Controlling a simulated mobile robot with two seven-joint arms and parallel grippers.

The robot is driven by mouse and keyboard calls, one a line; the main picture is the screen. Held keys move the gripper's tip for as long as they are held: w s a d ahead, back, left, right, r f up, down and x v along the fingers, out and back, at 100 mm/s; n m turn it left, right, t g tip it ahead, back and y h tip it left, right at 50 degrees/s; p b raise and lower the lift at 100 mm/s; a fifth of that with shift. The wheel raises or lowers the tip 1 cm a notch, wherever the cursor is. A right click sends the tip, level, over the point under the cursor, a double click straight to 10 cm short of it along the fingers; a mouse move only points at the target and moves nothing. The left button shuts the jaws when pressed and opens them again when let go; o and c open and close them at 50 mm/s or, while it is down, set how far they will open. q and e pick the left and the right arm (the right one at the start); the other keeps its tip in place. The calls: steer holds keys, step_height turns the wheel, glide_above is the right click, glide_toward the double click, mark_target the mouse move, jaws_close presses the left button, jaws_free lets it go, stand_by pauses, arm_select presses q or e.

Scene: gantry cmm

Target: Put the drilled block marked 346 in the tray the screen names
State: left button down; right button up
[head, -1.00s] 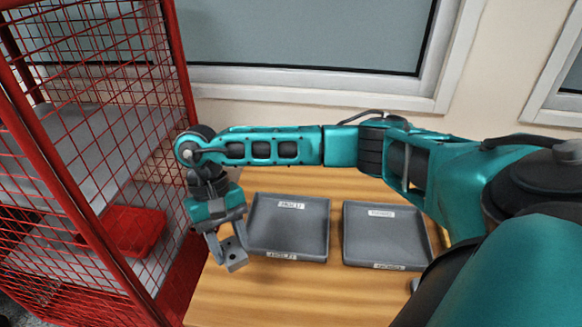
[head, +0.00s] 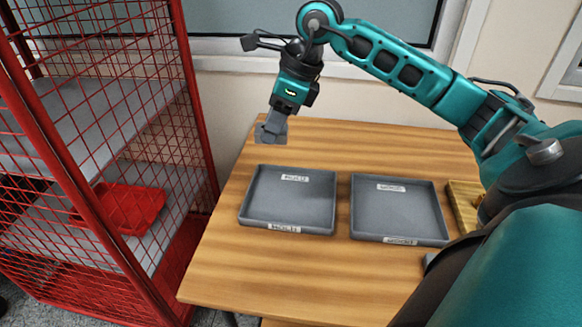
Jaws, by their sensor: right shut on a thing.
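My right gripper (head: 277,116) is shut on a grey block (head: 269,134). It holds the block in the air above the far left part of the table, behind the left tray. The block's marking cannot be read. The left grey tray (head: 288,226) and the right grey tray (head: 402,238) lie side by side on the table, both empty. Each has white labels at its back and front; their writing is too small to read surely. My left gripper is out of view, and no screen shows.
The wooden table (head: 262,275) is clear in front of the trays. A wooden tray (head: 459,205) is partly hidden by my right arm. A red mesh cage (head: 190,110) with shelves and a red bin (head: 125,207) stands at left. A wall and window are behind.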

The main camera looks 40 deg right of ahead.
steer(key=shift+d+r, duration=0.1)
steer(key=shift+d, duration=0.05)
steer(key=b, duration=0.2)
glide_above(273, 207)
steer(key=s+d, duration=0.1)
steer(key=shift+m, duration=0.3)
step_height(273, 207, down, 15)
steer(key=shift+r, duration=0.2)
steer(key=shift+f, duration=0.5)
step_height(273, 207, down, 4)
steer(key=shift+f+b, duration=0.1)
steer(key=shift+b, duration=0.35)
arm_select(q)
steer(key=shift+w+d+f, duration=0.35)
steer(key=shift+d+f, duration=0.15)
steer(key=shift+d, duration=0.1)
arm_select(e)
steer(key=shift+f, duration=0.1)
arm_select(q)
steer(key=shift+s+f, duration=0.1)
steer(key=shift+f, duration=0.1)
arm_select(e)
steer(key=o, duration=1.1)
steer(key=shift+o, duration=0.2)
